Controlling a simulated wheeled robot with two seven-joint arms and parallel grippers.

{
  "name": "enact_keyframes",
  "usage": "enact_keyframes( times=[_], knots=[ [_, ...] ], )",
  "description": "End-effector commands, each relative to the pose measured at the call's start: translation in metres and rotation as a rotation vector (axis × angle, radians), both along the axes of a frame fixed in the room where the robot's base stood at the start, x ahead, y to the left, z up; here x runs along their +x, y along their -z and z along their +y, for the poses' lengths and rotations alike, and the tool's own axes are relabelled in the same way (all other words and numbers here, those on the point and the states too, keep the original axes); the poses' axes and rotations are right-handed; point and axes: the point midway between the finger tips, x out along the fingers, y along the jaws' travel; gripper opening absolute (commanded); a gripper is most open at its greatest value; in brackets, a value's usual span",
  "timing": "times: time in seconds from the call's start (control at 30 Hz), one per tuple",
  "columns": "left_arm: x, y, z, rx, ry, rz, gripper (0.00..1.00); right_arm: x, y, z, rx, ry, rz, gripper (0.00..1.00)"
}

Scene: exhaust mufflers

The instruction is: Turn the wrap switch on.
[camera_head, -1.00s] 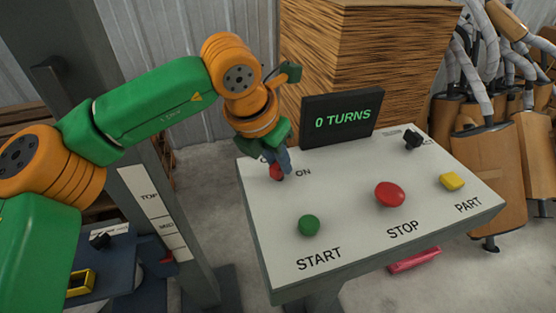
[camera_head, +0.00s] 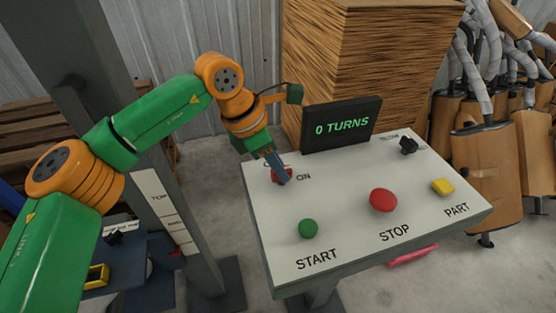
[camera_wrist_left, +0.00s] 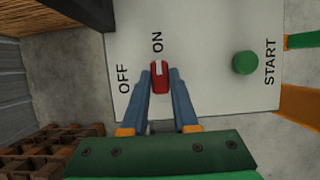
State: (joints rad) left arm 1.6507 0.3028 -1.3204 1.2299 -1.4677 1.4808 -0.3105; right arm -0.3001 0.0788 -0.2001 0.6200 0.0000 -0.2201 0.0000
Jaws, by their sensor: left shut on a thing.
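The wrap switch is a red knob (camera_head: 276,173) at the back left of the white control panel (camera_head: 345,215). In the left wrist view the knob (camera_wrist_left: 160,81) sits between the two blue fingers, and its white pointer mark faces the ON label (camera_wrist_left: 157,42). The OFF label (camera_wrist_left: 123,79) is beside it there, and is mostly hidden by my gripper in the head view. My left gripper (camera_head: 280,177) is shut on the knob from above; it also shows in the left wrist view (camera_wrist_left: 160,84). My right gripper is not in view.
A green START button (camera_head: 308,229), a red STOP button (camera_head: 383,200) and a yellow PART button (camera_head: 443,186) stand on the panel. A black switch (camera_head: 408,145) is at the back right. The display (camera_head: 341,124) reads 0 TURNS. A grey post (camera_head: 150,150) stands to the left.

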Motion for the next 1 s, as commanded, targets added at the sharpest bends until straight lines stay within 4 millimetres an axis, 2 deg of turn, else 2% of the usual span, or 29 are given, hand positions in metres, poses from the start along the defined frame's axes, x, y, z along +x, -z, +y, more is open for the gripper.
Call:
enact_keyframes(
  times=[0.5, 0.53, 0.6, 0.63, 0.9, 1.0],
  knots=[
    [0.000, 0.000, 0.000, 0.000, 0.017, 0.000, 0.00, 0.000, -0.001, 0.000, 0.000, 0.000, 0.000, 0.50],
    [0.000, 0.000, 0.000, 0.000, 0.017, 0.000, 0.35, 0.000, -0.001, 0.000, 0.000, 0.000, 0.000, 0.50],
    [0.000, 0.000, 0.000, 0.000, 0.017, 0.000, 0.54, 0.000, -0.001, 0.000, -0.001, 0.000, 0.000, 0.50],
    [0.000, 0.000, 0.000, 0.000, 0.016, 0.000, 0.57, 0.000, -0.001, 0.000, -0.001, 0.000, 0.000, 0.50],
    [0.000, 0.000, 0.000, 0.000, 0.015, 0.000, 0.57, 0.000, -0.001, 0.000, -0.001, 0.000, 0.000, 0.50],
    [0.000, -0.010, 0.004, -0.001, 0.014, -0.003, 0.57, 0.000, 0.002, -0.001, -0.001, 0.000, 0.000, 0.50]
  ],
)
